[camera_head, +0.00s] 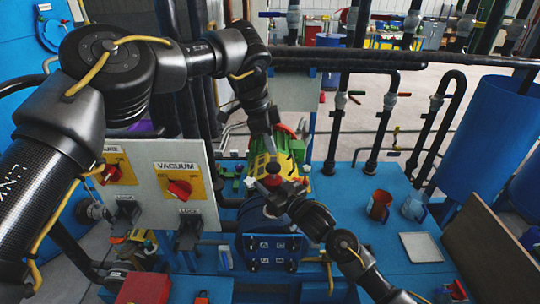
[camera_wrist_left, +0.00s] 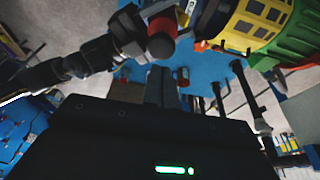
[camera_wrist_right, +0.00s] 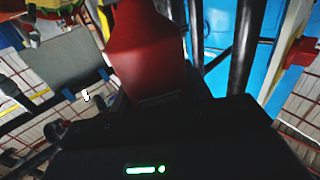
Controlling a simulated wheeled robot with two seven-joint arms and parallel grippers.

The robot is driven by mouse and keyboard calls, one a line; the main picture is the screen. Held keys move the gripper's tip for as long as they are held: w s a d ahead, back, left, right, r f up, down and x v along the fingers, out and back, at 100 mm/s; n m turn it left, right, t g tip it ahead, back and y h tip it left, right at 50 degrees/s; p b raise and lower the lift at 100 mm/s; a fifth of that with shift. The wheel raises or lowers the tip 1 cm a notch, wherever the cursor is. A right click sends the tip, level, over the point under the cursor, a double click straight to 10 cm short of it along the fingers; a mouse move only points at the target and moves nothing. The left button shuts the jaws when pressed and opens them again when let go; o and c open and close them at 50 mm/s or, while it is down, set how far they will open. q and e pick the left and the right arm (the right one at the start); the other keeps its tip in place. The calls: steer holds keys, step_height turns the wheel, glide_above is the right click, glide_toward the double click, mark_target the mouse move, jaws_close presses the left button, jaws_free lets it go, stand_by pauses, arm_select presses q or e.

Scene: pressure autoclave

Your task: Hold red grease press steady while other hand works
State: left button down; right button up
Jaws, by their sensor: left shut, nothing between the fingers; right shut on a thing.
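The red grease press (camera_wrist_right: 145,55) fills the upper middle of the right wrist view. Its red knob-like end (camera_wrist_left: 161,46) shows in the left wrist view, and a small part of it (camera_head: 272,168) shows in the head view. My right gripper (camera_head: 281,190) is shut on it, low in front of the yellow and green machine (camera_head: 292,148); its fingertips are mostly hidden. My left gripper (camera_head: 269,143) is above, pointing down near that machine. Its fingers (camera_wrist_left: 162,80) are shut and empty, apart from the red end in the left wrist view.
The vacuum panel (camera_head: 140,165) with its red knobs stands to the left of both grippers.

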mark_target(270, 165)
arm_select(q)
steer(key=shift+f, duration=1.8)
steer(key=shift+f, duration=0.1)
steer(key=shift+a+f, duration=0.1)
steer(key=shift+f, duration=1.15)
steer(key=shift+s, duration=0.1)
steer(key=shift+r, duration=0.35)
steer(key=d+v, duration=0.1)
steer(key=v, duration=1.2)
steer(key=shift+r, duration=0.45)
